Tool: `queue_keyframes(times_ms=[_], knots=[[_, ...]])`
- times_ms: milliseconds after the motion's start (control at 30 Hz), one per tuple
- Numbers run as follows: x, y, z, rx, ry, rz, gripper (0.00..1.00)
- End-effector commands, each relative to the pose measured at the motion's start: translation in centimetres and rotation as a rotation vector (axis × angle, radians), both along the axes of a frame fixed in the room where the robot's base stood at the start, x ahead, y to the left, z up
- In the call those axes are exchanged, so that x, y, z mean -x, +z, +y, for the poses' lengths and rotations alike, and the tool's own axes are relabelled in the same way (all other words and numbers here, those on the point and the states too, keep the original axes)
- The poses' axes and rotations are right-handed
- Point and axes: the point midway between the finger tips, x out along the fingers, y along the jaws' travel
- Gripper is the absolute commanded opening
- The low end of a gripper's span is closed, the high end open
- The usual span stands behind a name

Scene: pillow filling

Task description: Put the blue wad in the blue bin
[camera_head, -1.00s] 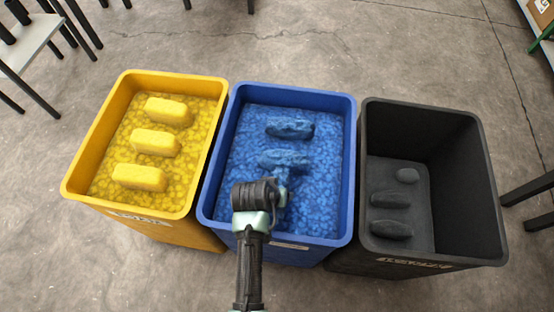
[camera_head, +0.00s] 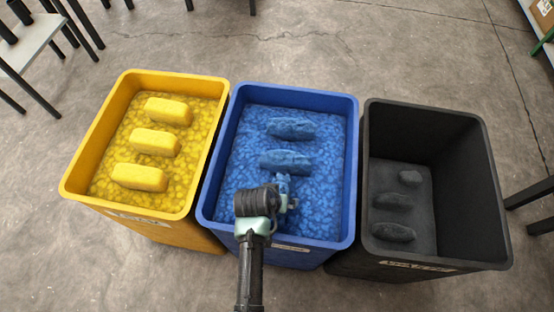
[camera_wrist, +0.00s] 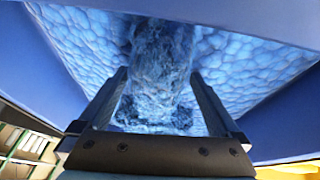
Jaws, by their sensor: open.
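The blue bin (camera_head: 350,150) stands in the middle of three bins, with a bumpy blue filling inside. Two blue wads lie on that filling, a far one (camera_head: 290,128) and a nearer one (camera_head: 286,161). My gripper (camera_head: 284,184) is inside the bin, just on the near side of the nearer wad. In the wrist view my gripper (camera_wrist: 160,76) is open, and a rough blue wad (camera_wrist: 158,50) shows between and beyond its fingers. I cannot tell whether the fingers touch it. My wrist hides part of the bin's near area.
A yellow bin (camera_head: 75,180) with three yellow wads stands on the left. A black bin (camera_head: 470,180) with three dark wads stands on the right. The bins are close side by side. Chair legs stand at the upper left, and the concrete floor (camera_head: 300,45) behind is clear.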

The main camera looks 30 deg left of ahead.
Motion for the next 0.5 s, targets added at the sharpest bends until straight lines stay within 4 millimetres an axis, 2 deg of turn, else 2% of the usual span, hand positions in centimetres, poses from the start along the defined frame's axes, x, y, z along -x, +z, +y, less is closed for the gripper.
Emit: queue_keyframes(times_ms=[167, 500], knots=[[0.4, 1.5, 0.0, 0.0, 0.001, -0.002, 0.99], [3.3, 8.1, 0.1, 0.0, 0.0, -0.002, 0.99]])
